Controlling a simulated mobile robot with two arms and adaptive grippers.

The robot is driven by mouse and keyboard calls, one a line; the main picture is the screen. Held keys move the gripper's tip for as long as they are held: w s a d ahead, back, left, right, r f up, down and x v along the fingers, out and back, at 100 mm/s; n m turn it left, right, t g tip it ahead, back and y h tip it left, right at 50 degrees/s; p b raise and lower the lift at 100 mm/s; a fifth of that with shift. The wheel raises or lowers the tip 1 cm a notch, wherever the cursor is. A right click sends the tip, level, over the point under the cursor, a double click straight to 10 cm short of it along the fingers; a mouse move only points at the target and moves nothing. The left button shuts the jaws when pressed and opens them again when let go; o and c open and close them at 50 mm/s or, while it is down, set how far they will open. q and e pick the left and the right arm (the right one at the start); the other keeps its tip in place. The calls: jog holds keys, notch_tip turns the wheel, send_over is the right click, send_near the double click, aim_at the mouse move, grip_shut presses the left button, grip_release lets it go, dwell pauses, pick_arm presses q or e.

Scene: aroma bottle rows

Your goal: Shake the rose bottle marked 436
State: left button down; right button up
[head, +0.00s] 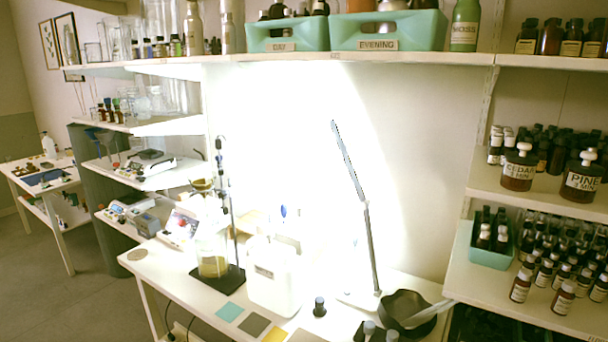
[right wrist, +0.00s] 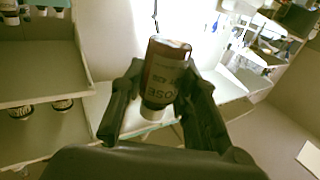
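A brown bottle (right wrist: 165,72) with a white cap shows in the right wrist view. Its label reads ROSE upside down; the smaller marking on it is too blurred to read surely. Its cap end points down in that picture and its base points up, so it appears turned over or steeply tilted. My right gripper (right wrist: 165,88) has its two dark fingers closed on the sides of this bottle and holds it clear of the shelves. My left gripper is in neither view, and neither gripper shows in the head view.
Shelves at right hold the CEDAR bottle (head: 518,168), PINE bottle (head: 583,178), a green bin (head: 489,256) and several small bottles. The bench (head: 180,275) carries a white jug (head: 273,277), a lamp (head: 370,235) and a black bowl (head: 404,312). Open floor lies at left.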

grip_shut()
notch_tip(320, 180, up, 6)
jog(key=shift+r, duration=0.1)
jog(key=shift+f, duration=3.2)
jog(key=shift+r, duration=0.1)
